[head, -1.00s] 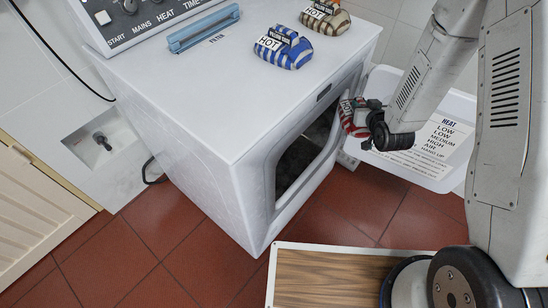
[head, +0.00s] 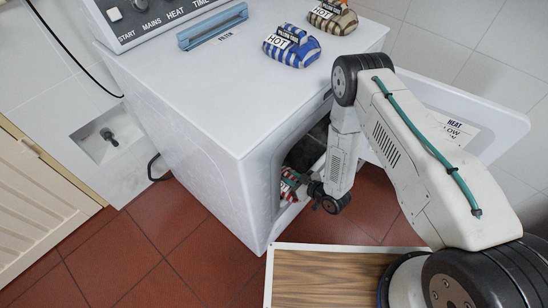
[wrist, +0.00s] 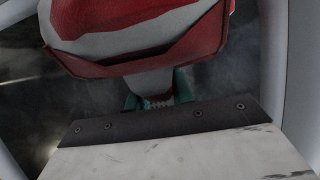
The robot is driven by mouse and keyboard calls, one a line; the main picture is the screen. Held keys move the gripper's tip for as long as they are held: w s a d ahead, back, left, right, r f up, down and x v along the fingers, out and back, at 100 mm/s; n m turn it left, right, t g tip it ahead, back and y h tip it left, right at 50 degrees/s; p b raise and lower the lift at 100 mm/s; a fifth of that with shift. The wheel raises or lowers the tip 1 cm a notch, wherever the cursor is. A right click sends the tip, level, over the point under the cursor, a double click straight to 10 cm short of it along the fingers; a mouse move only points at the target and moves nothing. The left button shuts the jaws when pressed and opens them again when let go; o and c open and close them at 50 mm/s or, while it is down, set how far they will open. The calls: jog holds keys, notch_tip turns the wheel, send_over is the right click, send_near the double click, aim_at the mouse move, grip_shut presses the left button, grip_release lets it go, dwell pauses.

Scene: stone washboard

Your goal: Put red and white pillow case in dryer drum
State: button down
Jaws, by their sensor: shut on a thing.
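The red and white pillow case (head: 287,184) is at the dryer's front opening, partly hidden by my arm and the door frame. My gripper (head: 300,183) is shut on it. In the wrist view the pillow case (wrist: 140,40) fills the upper middle, with green finger parts of my gripper (wrist: 158,100) just below it. The dark dryer drum (head: 308,150) shows behind it, and the pale rim of the opening curves along both sides of the wrist view. I cannot tell exactly how deep the pillow case is inside.
The white dryer (head: 190,130) has its door (head: 480,115) open to the right. A blue striped pillow case (head: 291,46) and a brown striped one (head: 332,16) lie on top, near a blue filter handle (head: 212,26). A wood-topped surface (head: 325,278) is in front.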

jog(key=shift+s+a+f, duration=0.2)
jog(key=shift+a+f, duration=0.05)
jog(key=shift+f, duration=0.15)
jog(key=w+f, duration=0.1)
jog(key=w, duration=0.4)
jog(key=w+a+f, duration=0.1)
jog(key=w, duration=0.4)
jog(key=w+f, duration=0.2)
jog(key=w, duration=0.3)
jog(key=shift+w+a+f, duration=0.1)
jog(key=shift+w+a, duration=0.1)
jog(key=shift+a, duration=0.05)
jog(key=shift+f, duration=0.45)
jog(key=shift+f, duration=0.3)
jog(key=shift+s+f, duration=0.1)
jog(key=shift+s, duration=0.05)
jog(key=c, duration=1.2)
grip_release()
